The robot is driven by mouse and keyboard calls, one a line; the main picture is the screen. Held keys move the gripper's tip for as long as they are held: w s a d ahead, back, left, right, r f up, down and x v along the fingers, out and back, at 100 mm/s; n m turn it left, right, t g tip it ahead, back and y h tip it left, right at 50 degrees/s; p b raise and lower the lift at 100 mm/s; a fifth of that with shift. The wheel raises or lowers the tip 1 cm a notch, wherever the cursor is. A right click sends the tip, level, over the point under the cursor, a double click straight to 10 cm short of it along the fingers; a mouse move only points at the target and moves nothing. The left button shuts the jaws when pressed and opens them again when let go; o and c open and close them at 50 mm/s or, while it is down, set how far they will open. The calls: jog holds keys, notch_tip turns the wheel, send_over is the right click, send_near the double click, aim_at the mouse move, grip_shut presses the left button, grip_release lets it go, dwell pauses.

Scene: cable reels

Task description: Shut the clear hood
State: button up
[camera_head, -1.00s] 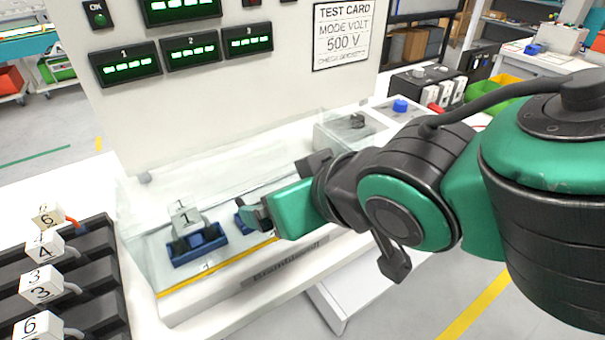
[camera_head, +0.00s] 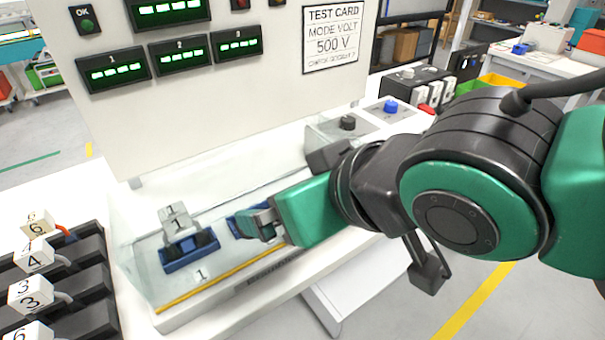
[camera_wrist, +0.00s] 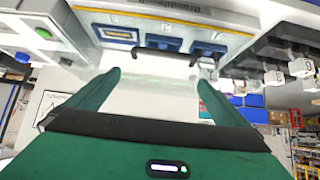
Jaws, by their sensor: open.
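The clear hood (camera_head: 137,262) is a see-through cover at the testing bay below the display panel; its panes are faint and I cannot tell its exact angle. Through it I see a blue cradle (camera_head: 190,250) holding a grey piece marked 1 (camera_head: 174,219). My gripper (camera_head: 262,224) is at the bay's front, beside a second blue cradle that it partly hides. In the wrist view my gripper (camera_wrist: 163,84) has its green fingers wide apart, with nothing between them. A dark handle bar (camera_wrist: 165,56) lies ahead of the fingertips, apart from them; blue cradles (camera_wrist: 163,42) show beyond it.
A yellow line (camera_head: 222,277) runs along the bay's front edge. A black rack (camera_head: 85,270) with numbered white blocks stands at the left. Open floor lies in front at right.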

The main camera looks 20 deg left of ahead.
jog(key=shift+v, duration=2.95)
jog(key=shift+w, duration=0.1)
jog(key=w+d+f+m+h, duration=0.25)
jog(key=w+d, duration=0.25)
jog(key=d, duration=0.4)
jog(key=w+d+f+m+h, duration=0.2)
jog(key=w+d+f+m, duration=0.15)
jog(key=d, duration=0.55)
jog(key=w+d+f+m+h, duration=0.25)
jog(key=w+d, duration=0.25)
jog(key=d, duration=0.5)
jog(key=s+d+f+m+g, duration=0.3)
jog(key=s+d, duration=0.3)
jog(key=d, duration=0.4)
jog(key=s+d+f+m+g, duration=0.3)
jog(key=s+d+f+m, duration=0.2)
jog(key=d, duration=0.5)
jog(key=shift+s+f, duration=0.15)
jog(key=shift+s, duration=0.7)
